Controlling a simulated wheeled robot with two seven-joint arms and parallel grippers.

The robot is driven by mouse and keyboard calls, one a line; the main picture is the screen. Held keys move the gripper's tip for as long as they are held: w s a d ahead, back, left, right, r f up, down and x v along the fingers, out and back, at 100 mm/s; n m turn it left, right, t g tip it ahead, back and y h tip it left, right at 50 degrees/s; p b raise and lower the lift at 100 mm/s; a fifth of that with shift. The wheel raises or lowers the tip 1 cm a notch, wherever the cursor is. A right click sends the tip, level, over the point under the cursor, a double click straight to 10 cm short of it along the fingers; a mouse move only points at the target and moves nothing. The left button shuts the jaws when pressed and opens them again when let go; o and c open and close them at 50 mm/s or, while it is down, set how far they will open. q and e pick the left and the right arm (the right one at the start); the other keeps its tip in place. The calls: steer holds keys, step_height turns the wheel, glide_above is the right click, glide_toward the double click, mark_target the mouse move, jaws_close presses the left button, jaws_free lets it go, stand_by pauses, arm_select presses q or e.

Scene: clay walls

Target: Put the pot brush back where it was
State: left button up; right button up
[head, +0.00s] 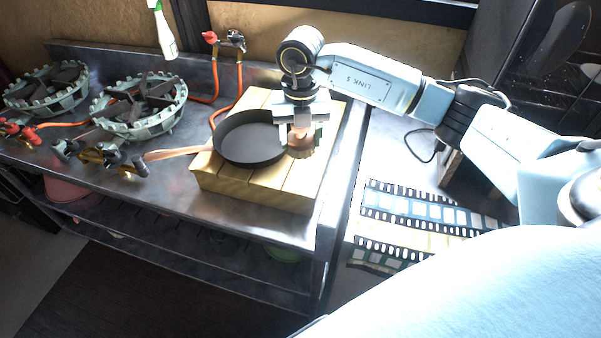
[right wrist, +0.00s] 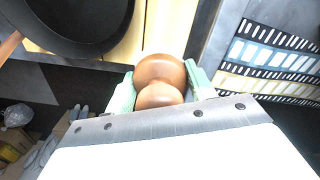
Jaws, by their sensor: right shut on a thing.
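The pot brush (right wrist: 162,72) has a round brown wooden knob, which sits between the fingers of my right gripper (right wrist: 160,88) in the right wrist view. In the head view the brush (head: 302,150) shows as a brown piece under my right gripper (head: 303,130), bristles downward. The gripper is shut on it, over the right part of the wooden board (head: 240,187), beside the black pan (head: 240,150). I cannot tell whether the bristles touch the board. My left gripper is not in view.
The pan's wooden handle (head: 172,153) points left. Two gas burners (head: 140,112) with red hoses stand left on the steel counter (head: 170,200). A spray bottle (head: 165,38) is at the back. Film-strip patterns (head: 420,215) lie right of the counter.

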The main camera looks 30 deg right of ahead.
mark_target(300, 177)
step_height(300, 177, down, 9)
steer(key=shift+f, duration=0.2)
stand_by(0.3)
steer(key=shift+f+b, duration=0.15)
steer(key=shift+b, duration=0.2)
steer(key=o, duration=1)
